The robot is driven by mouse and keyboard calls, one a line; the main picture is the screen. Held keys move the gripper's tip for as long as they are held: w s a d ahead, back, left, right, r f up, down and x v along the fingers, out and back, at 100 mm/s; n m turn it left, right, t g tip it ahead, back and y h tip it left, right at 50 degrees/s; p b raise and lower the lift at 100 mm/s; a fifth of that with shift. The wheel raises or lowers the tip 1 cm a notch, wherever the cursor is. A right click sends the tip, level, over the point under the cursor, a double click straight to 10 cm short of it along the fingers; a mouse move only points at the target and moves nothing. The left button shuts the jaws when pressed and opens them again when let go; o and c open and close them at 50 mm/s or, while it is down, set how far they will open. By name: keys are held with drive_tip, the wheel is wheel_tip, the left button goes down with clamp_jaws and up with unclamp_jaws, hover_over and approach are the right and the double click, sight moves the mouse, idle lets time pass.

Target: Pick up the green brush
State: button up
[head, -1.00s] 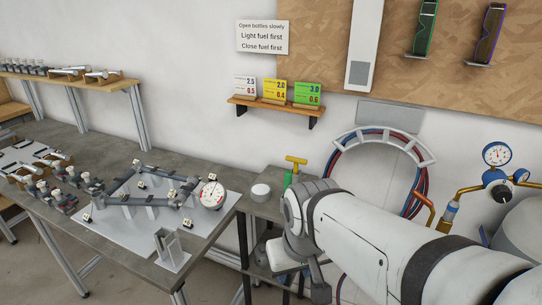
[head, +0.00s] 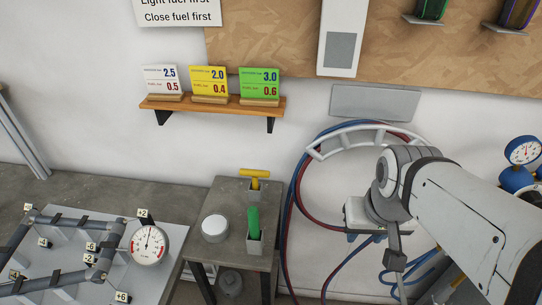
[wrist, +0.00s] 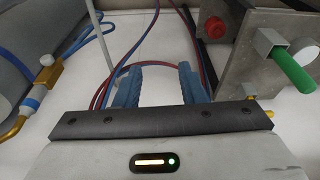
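In the wrist view the green handle (wrist: 292,68) is at the far right, outside the space between my fingers. My gripper (head: 365,238) is to the right of the side table in the head view, apart from the brush. In the wrist view its two blue fingers (wrist: 156,82) are spread apart with nothing between them.
The side table (head: 228,192) also carries a yellow T-handle (head: 254,180) and a white round item (head: 215,228). Blue and red hoses (head: 290,215) hang from a wall rack just right of it. A workbench with a jig and dial gauge (head: 148,245) is at left.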

drive_tip(key=shift+s+a, duration=0.25)
drive_tip(key=shift+a, duration=0.1)
drive_tip(key=shift+o, duration=0.5)
drive_tip(key=shift+r, duration=0.1)
drive_tip(key=shift+o, duration=0.8)
drive_tip(key=shift+w+a+r, duration=0.15)
drive_tip(key=shift+w, duration=0.1)
drive_tip(key=n+g+p, duration=0.3)
drive_tip(key=n+p, duration=0.5)
approach(253, 208)
wheel_tip(253, 208, down, 6)
drive_tip(key=f, duration=0.2)
drive_tip(key=f+p, duration=0.1)
drive_tip(key=f, duration=0.3)
drive_tip(key=shift+s+p, duration=0.25)
drive_tip(key=shift+p, duration=0.05)
drive_tip(key=shift+w+f, duration=0.1)
drive_tip(key=shift+f, duration=0.3)
